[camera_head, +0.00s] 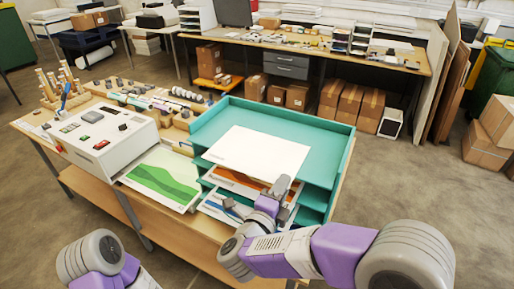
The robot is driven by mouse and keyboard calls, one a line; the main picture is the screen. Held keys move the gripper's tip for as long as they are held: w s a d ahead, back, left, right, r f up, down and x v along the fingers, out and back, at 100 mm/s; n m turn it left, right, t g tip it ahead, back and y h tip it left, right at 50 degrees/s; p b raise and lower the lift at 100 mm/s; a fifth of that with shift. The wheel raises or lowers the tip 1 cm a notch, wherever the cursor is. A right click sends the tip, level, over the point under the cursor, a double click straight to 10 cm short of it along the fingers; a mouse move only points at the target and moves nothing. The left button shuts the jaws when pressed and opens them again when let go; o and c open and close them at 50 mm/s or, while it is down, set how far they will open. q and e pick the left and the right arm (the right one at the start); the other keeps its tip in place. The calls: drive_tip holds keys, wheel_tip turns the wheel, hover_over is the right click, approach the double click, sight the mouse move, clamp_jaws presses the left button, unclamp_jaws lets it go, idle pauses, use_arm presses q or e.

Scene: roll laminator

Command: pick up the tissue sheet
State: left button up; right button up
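A plain white sheet (258,152), which looks like the tissue sheet, lies on the top level of a teal tray rack (325,150), its near edge sticking out over the front. Printed sheets (240,183) with orange and blue show on the lower shelves. My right gripper (257,196) is in front of the rack, just below the white sheet's near edge, with its fingers spread and nothing visible between them. It covers part of the lower sheets. Only part of my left arm shows at the bottom left; its gripper is out of view.
The white laminator (103,137) stands left of the rack, with a green-patterned sheet (160,178) at its front. Rolls and small parts (150,100) lie behind it on the wooden table. Cardboard boxes (345,102) and a workbench stand farther back. Open floor lies right of the table.

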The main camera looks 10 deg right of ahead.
drive_tip(key=shift+x, duration=0.8)
drive_tip(key=shift+c, duration=0.5)
clamp_jaws()
